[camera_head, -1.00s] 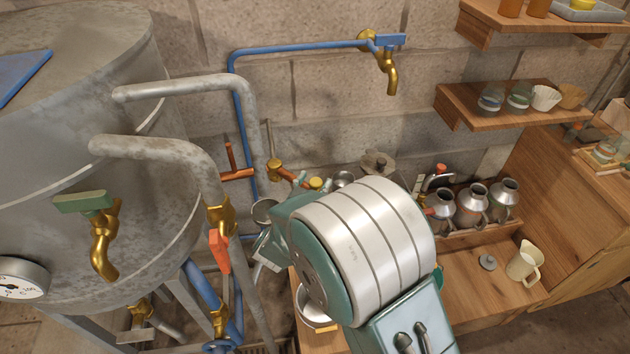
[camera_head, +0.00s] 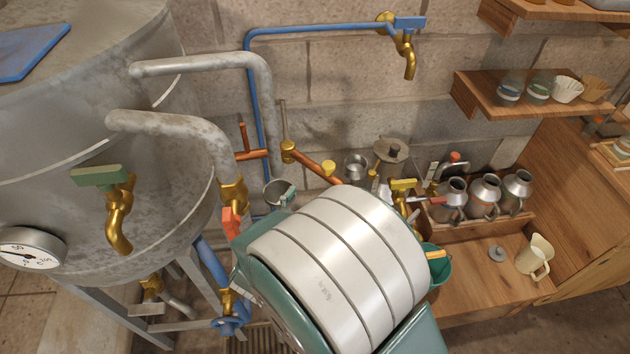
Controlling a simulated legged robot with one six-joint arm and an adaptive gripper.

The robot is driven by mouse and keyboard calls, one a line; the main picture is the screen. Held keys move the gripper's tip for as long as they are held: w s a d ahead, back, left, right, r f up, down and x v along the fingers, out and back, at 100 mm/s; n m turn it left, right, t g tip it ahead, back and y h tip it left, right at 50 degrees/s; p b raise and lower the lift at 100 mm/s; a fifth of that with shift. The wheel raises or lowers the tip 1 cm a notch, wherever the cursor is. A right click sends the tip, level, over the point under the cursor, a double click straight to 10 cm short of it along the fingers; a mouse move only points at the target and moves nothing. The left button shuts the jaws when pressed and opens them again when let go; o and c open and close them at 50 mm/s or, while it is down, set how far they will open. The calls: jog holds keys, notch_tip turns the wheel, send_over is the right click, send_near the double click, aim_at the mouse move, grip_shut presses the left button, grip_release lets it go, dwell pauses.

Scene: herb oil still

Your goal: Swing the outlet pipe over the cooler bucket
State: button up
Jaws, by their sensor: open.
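A copper pipe (camera_head: 316,167) with a brass joint at its left end slants down to the right in front of the wall, and a yellow knob sits by it. It looks like the outlet pipe; its lower right end runs behind my arm. A green, bucket-like vessel (camera_head: 440,272) shows partly at the right edge of my arm, with a yellow piece across its top. I cannot tell for sure that it is the cooler bucket. My gripper is hidden behind my large white and teal arm link, which fills the lower middle.
A large grey still (camera_head: 60,150) with bent pipes and a brass tap (camera_head: 117,215) stands at left. A blue pipe (camera_head: 310,30) runs along the wall. Several metal cans (camera_head: 484,196) stand on the wooden counter (camera_head: 480,280) at right, near a cream jug (camera_head: 535,256).

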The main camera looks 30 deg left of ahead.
aim_at(315, 169)
jog(key=shift+s+d, duration=0.1)
jog(key=shift+s, duration=0.45)
jog(key=shift+w, duration=0.2)
jog(key=c, duration=0.7)
jog(key=w, duration=0.1)
jog(key=w+d+m+y, duration=0.1)
jog(key=w+r+y, duration=0.1)
jog(key=w, duration=0.1)
jog(key=shift+w+d+m, duration=0.1)
jog(key=shift+d+m, duration=0.05)
jog(key=shift+m, duration=0.25)
grip_shut()
jog(key=w+d+f+m+g+y, duration=0.2)
jog(key=w+d+m+g+y, duration=0.4)
jog(key=d+m+y, duration=0.25)
jog(key=r+x, duration=0.1)
jog(key=x, duration=0.9)
jog(key=shift+n+y, duration=0.25)
jog(key=shift+y, duration=0.2)
jog(key=shift+s+a, duration=0.25)
jog(key=shift+s, duration=0.75)
jog(key=shift+s+a, duration=0.3)
jog(key=shift+s, duration=0.7)
